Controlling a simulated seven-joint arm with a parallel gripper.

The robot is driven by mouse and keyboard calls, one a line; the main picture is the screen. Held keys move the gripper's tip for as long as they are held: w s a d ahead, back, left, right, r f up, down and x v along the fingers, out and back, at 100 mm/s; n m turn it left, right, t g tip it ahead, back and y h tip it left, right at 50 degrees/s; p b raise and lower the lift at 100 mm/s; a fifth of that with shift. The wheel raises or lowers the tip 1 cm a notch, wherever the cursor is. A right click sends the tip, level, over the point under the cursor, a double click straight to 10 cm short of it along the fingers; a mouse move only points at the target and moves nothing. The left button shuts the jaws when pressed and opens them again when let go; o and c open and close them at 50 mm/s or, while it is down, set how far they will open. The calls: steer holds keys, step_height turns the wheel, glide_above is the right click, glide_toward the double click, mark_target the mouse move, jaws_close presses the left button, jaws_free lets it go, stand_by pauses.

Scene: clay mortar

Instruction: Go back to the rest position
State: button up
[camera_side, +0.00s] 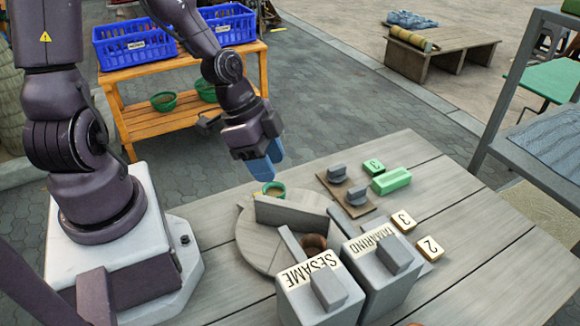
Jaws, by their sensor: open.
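My gripper (266,164) has blue fingertips and points down over the far left edge of the grey plank table (465,230). It is open, and no object shows between the fingers. Below its tips, a small green cup (273,188) stands by a round grey wooden board (262,245). A gap shows between the tips and the cup. A brown clay bowl (316,242), partly hidden, sits behind two grey boxes. These are the SESAME box (320,300) and a box whose label looks like TAMARIND (385,285), both with block handles on top.
An upright grey panel (290,215) stands on the round board. Beyond are a brown board (345,202) with grey handled pieces, a green block (391,181), and tiles 3 (403,221) and 2 (430,248). A wooden shelf (150,125) holds blue crates (135,45). The table's right side is clear.

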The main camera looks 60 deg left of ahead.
steer(key=s+a+r+n+g+y, duration=0.25)
steer(key=s+a+r+n, duration=0.2)
steer(key=n, duration=0.35)
step_height(320, 180, up, 14)
steer(key=s+d+t, duration=0.2)
steer(key=d+t, duration=0.1)
steer(key=t, duration=0.2)
steer(key=shift+s+r+y, duration=0.2)
steer(key=shift+s+y, duration=0.15)
